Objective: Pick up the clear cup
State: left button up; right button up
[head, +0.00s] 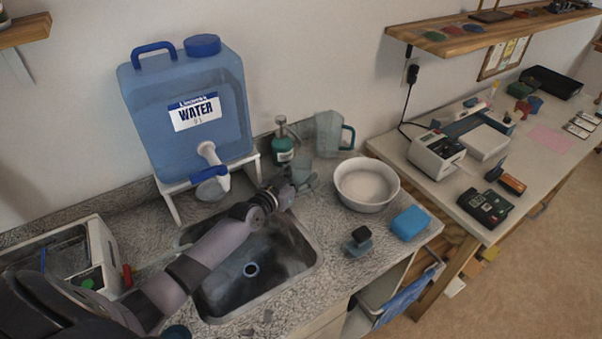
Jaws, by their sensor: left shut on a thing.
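The clear cup (300,167) is a small see-through grey vessel behind the sink, in front of the clear pitcher. My left arm reaches over the sink from the lower left. My left gripper (306,184) is at the cup and shut on it. The fingers and the cup's lower part overlap, so I cannot tell whether the cup touches the counter. My right gripper is not in view.
A blue water jug (188,105) on a white stand is behind the sink (305,262). Near the cup are a green soap bottle (283,150), a clear pitcher (328,135) with a teal handle, and a white bowl (367,200). A blue sponge (410,223) lies at the counter's right.

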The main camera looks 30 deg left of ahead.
aim_at(295, 169)
pick_arm(q)
jog(key=shift+c, duration=0.7)
jog(key=shift+r, duration=0.15)
jog(key=shift+r, duration=1.75)
jog(key=f+b+v, duration=0.2)
jog(key=b+v, duration=0.1)
jog(key=v, duration=1.4)
jog(key=shift+s+f, duration=0.45)
jog(key=shift+s, duration=0.1)
jog(key=shift+a, duration=0.1)
